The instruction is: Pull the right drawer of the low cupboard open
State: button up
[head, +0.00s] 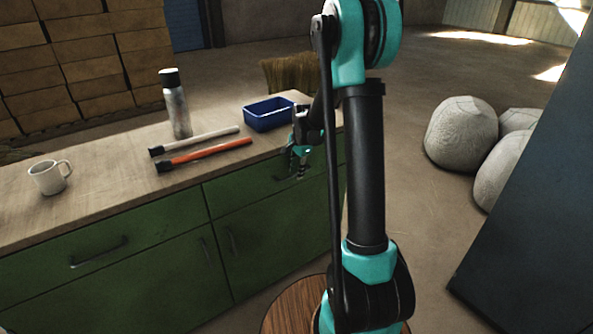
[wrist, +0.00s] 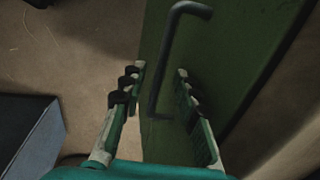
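The low cupboard (head: 110,285) has green fronts and a pale wooden top. Its right drawer (head: 240,188) looks shut, flush with the front. My gripper (head: 298,172) is at the right part of this drawer front, in front of its dark handle, which it partly hides in the head view. In the wrist view my gripper (wrist: 158,84) is open, with its two fingers apart. The dark bar handle (wrist: 164,62) runs between the fingers and extends past them. I cannot tell whether either finger touches it.
On the cupboard top are a white mug (head: 49,177), a bottle (head: 177,108), two sticks, one orange (head: 205,154) and one pale (head: 200,138), and a blue bin (head: 268,115). A round wooden top (head: 290,306) stands close in front. Pale sacks (head: 461,132) lie at right.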

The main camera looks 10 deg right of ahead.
grip_shut()
jog(key=shift+s, duration=0.1)
dwell(0.3)
jog(key=s+d, duration=0.4)
jog(key=s, duration=0.5)
jog(key=s+d, duration=0.5)
jog(key=s, duration=0.5)
jog(key=s+d, duration=0.4)
jog(key=s, duration=0.6)
jog(key=shift+d, duration=0.4)
grip_release()
notch_tip(320, 180, up, 12)
jog(key=s+d, duration=0.1)
jog(key=s, duration=0.1)
